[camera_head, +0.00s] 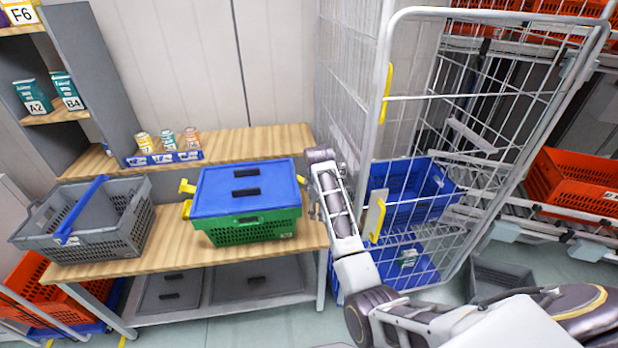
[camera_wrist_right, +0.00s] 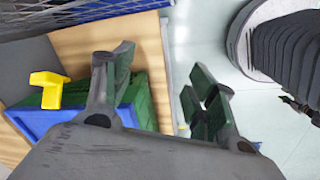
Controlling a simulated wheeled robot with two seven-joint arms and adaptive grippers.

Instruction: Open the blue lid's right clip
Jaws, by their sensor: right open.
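A green crate (camera_head: 245,229) with a blue lid (camera_head: 246,204) on it stands on the wooden table. The lid's right clip (camera_head: 301,180) is yellow and shows at the lid's right edge; I cannot tell whether it is open. A yellow clip also shows in the right wrist view (camera_wrist_right: 48,90), left of my fingers. Yellow clip parts (camera_head: 187,186) stick out at the lid's left side. My right gripper (camera_head: 314,207) is just right of the crate; in the wrist view (camera_wrist_right: 160,90) its fingers are apart and empty, one overlapping the crate's corner. My left gripper is not in view.
A grey basket (camera_head: 120,236) with a blue handle stands left of the crate. Small cans in a blue tray (camera_head: 165,158) sit on the shelf behind. A wire cage trolley (camera_head: 385,130) holding a blue crate (camera_head: 420,212) stands close to the right of my right arm.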

